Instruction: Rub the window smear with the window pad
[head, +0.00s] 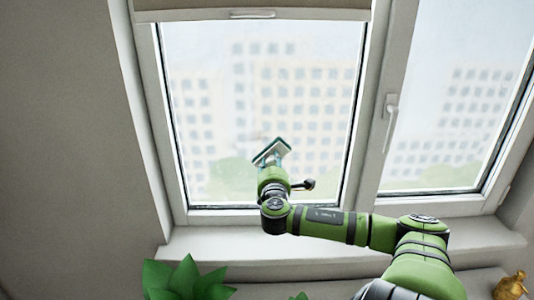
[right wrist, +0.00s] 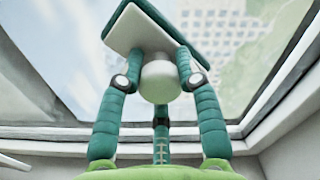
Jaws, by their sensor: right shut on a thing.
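The window pad (head: 272,150) is a flat plate, white with a teal edge, in front of the lower middle of the left window pane (head: 310,100). My right gripper (head: 268,164) is shut on the pad's pale round knob (right wrist: 160,82). In the right wrist view the pad (right wrist: 138,30) is tilted above the green fingers of the gripper (right wrist: 160,75). I cannot tell whether the pad touches the glass. The left pane looks hazy and whitish, but I cannot make out a clear outline of the smear. My left gripper is not in view.
A window handle (head: 390,115) sticks out from the frame to the right of the left pane. A sill (head: 215,247) runs below the window. A green plant (head: 185,282) stands at the lower left and a golden ornament (head: 510,286) at the lower right. A rolled blind (head: 200,15) hangs above.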

